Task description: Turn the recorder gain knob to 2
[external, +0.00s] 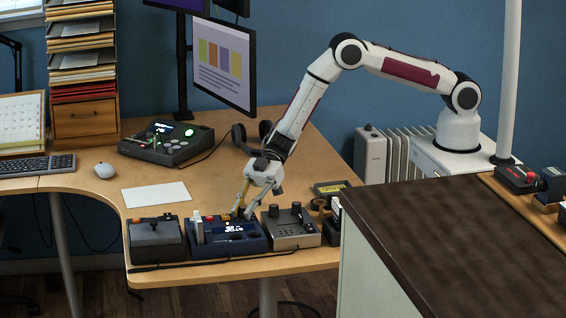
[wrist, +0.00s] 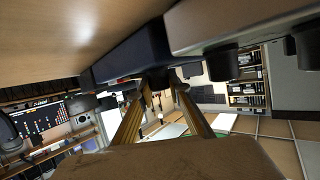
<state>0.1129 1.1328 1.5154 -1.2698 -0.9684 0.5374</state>
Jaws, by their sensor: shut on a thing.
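A dark blue box (external: 228,244) with a small lit display (external: 234,228) stands near the table's front edge, between two other control boxes. My gripper (external: 241,211) reaches down onto its top from above. In the wrist view, my gripper's two tan fingers (wrist: 162,92) are shut on a small dark knob (wrist: 158,77) on the blue box (wrist: 130,52). The fingers partly cover the knob, and I cannot read its mark or any scale numbers. In the external view the knob is hidden by the fingers.
A grey box (external: 156,240) stands to the left and a grey-brown box with dark knobs (external: 292,228) close to the right. A larger dark console (external: 166,145), headphones (external: 252,133) and paper (external: 156,194) lie further back. A dark counter (external: 460,240) stands at the right.

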